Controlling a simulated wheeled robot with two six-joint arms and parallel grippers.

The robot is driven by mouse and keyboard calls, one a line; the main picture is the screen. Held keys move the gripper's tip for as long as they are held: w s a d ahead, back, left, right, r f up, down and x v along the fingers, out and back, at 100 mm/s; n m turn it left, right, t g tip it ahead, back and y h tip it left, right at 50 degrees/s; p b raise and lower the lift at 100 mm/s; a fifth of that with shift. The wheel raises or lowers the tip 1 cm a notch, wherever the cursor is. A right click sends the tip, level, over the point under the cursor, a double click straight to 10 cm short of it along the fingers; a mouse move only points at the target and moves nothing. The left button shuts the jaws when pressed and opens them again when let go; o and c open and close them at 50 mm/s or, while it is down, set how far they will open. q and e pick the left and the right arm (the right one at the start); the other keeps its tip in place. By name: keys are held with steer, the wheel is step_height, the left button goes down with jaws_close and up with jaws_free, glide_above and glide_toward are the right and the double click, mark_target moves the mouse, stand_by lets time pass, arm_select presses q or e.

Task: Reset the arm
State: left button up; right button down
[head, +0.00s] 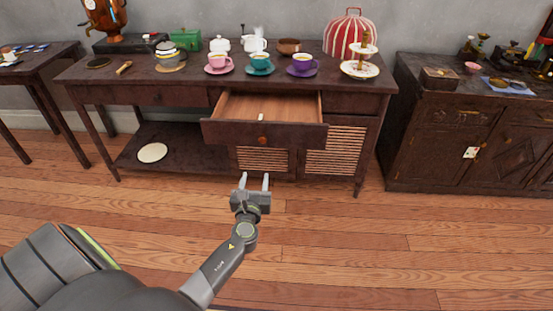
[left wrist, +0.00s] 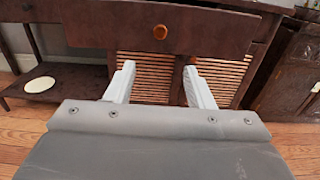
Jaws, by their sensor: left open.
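My left gripper (head: 256,181) is open and empty in the head view, in front of and below the pulled-out drawer (head: 290,134) of the dark wooden sideboard. Its two pale fingers are apart and also show in the left wrist view (left wrist: 160,84), against the slatted doors. The gripper touches nothing that I can see. A small white thing (head: 261,117) is in the open drawer. My right gripper is not in view.
The sideboard top holds pink (head: 219,64), teal (head: 260,64) and purple (head: 302,65) cups, a striped cosy (head: 349,34) and a tiered stand (head: 361,69). A white plate (head: 152,152) lies on the lower shelf. A dark cabinet (head: 450,150) stands right. The floor in front is clear.

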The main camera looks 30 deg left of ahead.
arm_select(q)
steer(key=s+d+f+n+g+h, duration=0.15)
steer(key=s+f+n+g, duration=0.45)
steer(key=s+f+n, duration=0.65)
steer(key=s+d+f+n+g+h, duration=0.1)
steer(key=s+f+n+g+h, duration=0.35)
steer(key=s+f+n, duration=0.85)
steer(key=s+d+f+n+g+h+p, duration=0.1)
steer(key=s+d+f+n+g, duration=0.2)
steer(key=s, duration=0.5)
steer(key=s+d+f+n+g, duration=0.2)
steer(key=s+d+f+n, duration=0.15)
steer(key=s+f, duration=0.3)
steer(key=s+r+p, duration=0.6)
steer(key=s+p, duration=0.1)
steer(key=p, duration=0.6)
steer(key=shift+a+r+m+t, duration=0.3)
steer(key=shift+m+t, duration=0.05)
steer(key=shift+m, duration=0.05)
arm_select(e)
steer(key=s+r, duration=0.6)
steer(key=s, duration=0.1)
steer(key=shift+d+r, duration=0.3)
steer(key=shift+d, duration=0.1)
